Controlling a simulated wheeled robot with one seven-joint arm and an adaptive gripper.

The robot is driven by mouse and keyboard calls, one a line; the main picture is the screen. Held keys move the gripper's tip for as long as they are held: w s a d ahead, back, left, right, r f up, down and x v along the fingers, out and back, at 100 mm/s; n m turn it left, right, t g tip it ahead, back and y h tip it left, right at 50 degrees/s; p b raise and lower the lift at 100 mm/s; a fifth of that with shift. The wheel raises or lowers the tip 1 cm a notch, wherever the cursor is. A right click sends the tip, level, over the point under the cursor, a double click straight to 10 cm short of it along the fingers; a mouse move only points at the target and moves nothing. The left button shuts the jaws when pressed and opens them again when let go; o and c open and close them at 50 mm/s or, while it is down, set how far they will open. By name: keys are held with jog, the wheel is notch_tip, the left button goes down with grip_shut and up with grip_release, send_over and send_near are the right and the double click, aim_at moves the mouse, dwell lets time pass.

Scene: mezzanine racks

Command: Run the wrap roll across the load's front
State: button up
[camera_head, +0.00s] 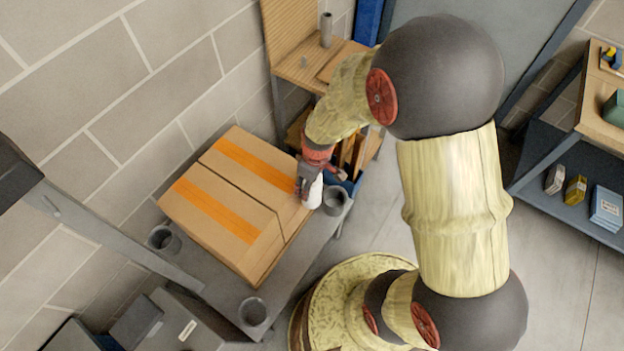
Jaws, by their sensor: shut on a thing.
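The load is a set of brown cardboard boxes (236,196) with orange stripes, side by side on a grey table (292,262). My gripper (312,180) is at the right edge of the load, close beside the box. It is shut on a white roll (314,192), the wrap roll, of which only a small part shows below the fingers. I cannot tell whether the roll touches the box. No film is clearly visible on the load.
Grey cups stand around the load: one by the roll (335,199), one at the left (164,240) and one in front (253,312). A wooden shelf (310,66) stands behind. A grey post (110,235) crosses the left. Shelving with small boxes (606,207) is at the right.

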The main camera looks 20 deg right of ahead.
jog(key=s+a+p, duration=0.1)
jog(key=s+a, duration=0.2)
jog(key=a, duration=0.3)
jog(key=shift+s, duration=0.25)
dwell(0.7)
jog(key=shift+p, duration=0.3)
jog(key=shift+s+a+p, duration=0.25)
jog(key=shift+s+a, duration=0.3)
jog(key=shift+a, duration=0.25)
jog(key=shift+s+a+p, duration=0.3)
jog(key=shift+s+a, duration=0.25)
jog(key=shift+a, duration=0.2)
jog(key=shift+s+a+p, duration=0.25)
jog(key=shift+s+a, duration=0.3)
jog(key=shift+a, duration=0.25)
jog(key=shift+s+a+p, duration=0.5)
jog(key=shift+s+a, duration=0.4)
jog(key=shift+a, duration=0.25)
jog(key=s+a, duration=0.6)
jog(key=a, duration=0.3)
jog(key=shift+s+a, duration=0.2)
jog(key=shift+a, duration=0.1)
